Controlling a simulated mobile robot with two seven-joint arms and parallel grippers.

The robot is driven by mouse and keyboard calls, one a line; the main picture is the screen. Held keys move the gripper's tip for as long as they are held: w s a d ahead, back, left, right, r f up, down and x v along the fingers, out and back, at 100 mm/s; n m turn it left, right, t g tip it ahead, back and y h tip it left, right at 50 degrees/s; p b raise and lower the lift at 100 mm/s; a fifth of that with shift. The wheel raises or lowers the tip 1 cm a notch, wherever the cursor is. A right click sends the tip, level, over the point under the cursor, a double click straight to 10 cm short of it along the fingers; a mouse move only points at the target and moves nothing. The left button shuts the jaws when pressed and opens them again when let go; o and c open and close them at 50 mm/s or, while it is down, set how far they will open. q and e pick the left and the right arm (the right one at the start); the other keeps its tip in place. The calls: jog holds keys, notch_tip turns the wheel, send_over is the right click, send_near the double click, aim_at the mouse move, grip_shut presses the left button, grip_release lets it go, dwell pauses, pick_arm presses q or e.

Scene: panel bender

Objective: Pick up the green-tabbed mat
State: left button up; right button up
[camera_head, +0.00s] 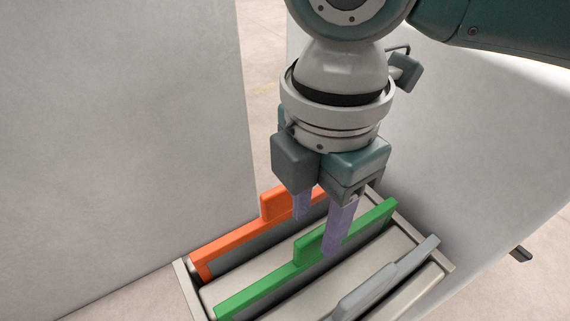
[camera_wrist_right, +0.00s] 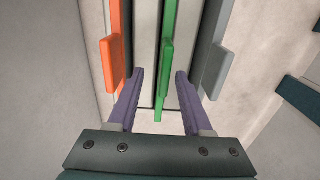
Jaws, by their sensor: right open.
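The green-tabbed mat (camera_head: 268,285) stands on edge in a rack, between an orange-tabbed one and a grey-tabbed one. Its green edge and raised tab also show in the right wrist view (camera_wrist_right: 168,60). My right gripper (camera_head: 322,235) points down over the rack. Its two purple fingers are apart, and in the right wrist view (camera_wrist_right: 158,75) the green strip runs between them without visible contact. The lower part of the green-tabbed mat is hidden in the rack. My left gripper is not in view.
The orange-tabbed mat (camera_head: 225,243) stands to the left and the grey-tabbed mat (camera_head: 385,283) to the right, both close to the fingers. The light rack (camera_head: 183,284) holds them. Large pale panels (camera_head: 110,130) rise on both sides.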

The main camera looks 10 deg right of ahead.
aim_at(319, 245)
jog(key=f, duration=0.5)
jog(key=shift+s+d+f+b, duration=0.15)
jog(key=shift+s+d+b, duration=0.05)
jog(key=shift+d+b, duration=0.2)
jog(key=shift+c, duration=0.2)
grip_shut()
dwell(0.8)
